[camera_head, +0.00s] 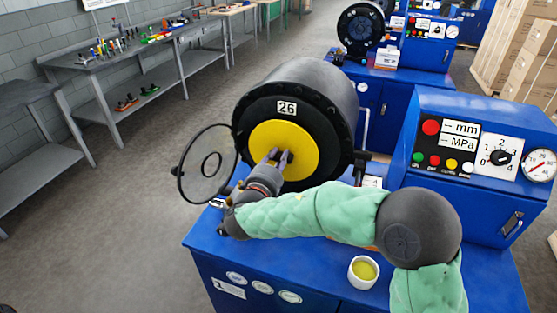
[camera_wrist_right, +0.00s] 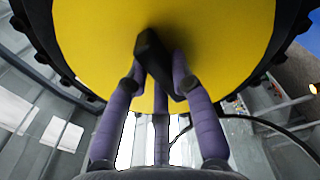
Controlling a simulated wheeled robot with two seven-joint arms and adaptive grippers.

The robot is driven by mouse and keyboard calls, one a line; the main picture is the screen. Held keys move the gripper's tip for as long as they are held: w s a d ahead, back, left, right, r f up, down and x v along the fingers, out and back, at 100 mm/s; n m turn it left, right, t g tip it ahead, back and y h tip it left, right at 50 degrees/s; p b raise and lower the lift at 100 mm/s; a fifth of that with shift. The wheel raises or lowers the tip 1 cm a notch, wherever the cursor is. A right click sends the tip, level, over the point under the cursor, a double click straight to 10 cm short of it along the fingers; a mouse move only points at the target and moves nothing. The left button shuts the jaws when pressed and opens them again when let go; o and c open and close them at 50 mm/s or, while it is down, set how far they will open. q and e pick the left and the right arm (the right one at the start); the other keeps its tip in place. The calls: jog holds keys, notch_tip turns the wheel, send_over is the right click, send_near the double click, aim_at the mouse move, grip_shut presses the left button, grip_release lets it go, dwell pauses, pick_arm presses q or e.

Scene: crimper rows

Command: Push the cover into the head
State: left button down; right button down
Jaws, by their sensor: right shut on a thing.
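The round yellow cover (camera_head: 302,143) is at the front of the black crimper head (camera_head: 315,90) marked 26. It lies within the head's dark rim; I cannot tell how deep it sits. The wrist view shows the cover (camera_wrist_right: 85,40) filling the top, with the head's toothed black rim (camera_wrist_right: 40,45) around it. My right gripper (camera_head: 281,157) is at the cover's middle. Its purple fingers (camera_wrist_right: 155,85) are shut on the cover's black handle (camera_wrist_right: 152,55). My left gripper is not in view.
A clear round guard with a black rim (camera_head: 180,175) stands open left of the head. A white cup with yellow contents (camera_head: 363,272) stands on the blue bench (camera_head: 325,275). A control box (camera_head: 440,170) is at right. A grey workbench (camera_head: 130,60) is at far left.

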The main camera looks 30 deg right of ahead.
jog(key=shift+b+x, duration=0.7)
jog(key=shift+x, duration=0.7)
dwell(0.4)
jog(key=c, duration=1)
grip_release()
jog(key=shift+r, duration=0.1)
jog(key=v, duration=1.2)
